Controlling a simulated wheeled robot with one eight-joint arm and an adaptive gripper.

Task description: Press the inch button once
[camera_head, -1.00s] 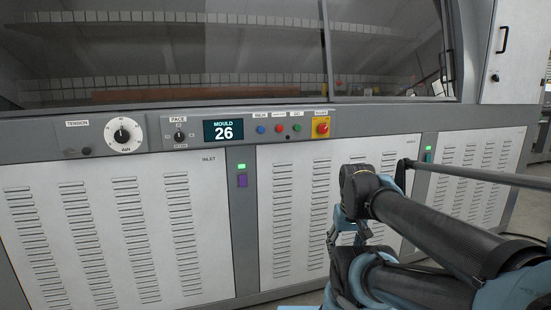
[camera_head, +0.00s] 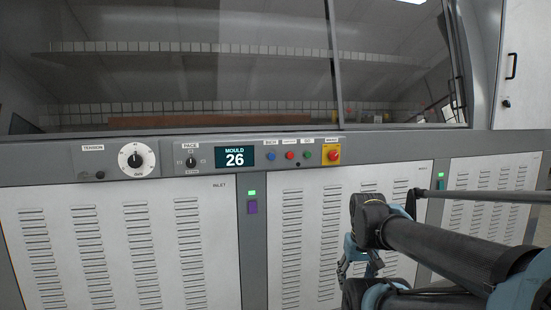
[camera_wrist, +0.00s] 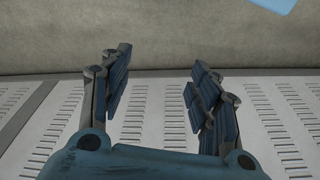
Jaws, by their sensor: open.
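The inch button is the blue button (camera_head: 271,156) under a small label on the grey control strip, just right of the MOULD 26 display (camera_head: 234,157). A red button (camera_head: 290,155) and a green button (camera_head: 307,154) sit to its right. My gripper (camera_wrist: 158,95) is open and empty in the wrist view, its two blue-padded fingers spread apart. In the head view my gripper (camera_head: 358,268) hangs low in front of the white panels, below and to the right of the buttons, apart from them and partly hidden by my arm.
A red stop knob on a yellow plate (camera_head: 331,154) is right of the green button. The tension dial (camera_head: 136,159) and pace knob (camera_head: 191,161) lie left. Space before the buttons is clear.

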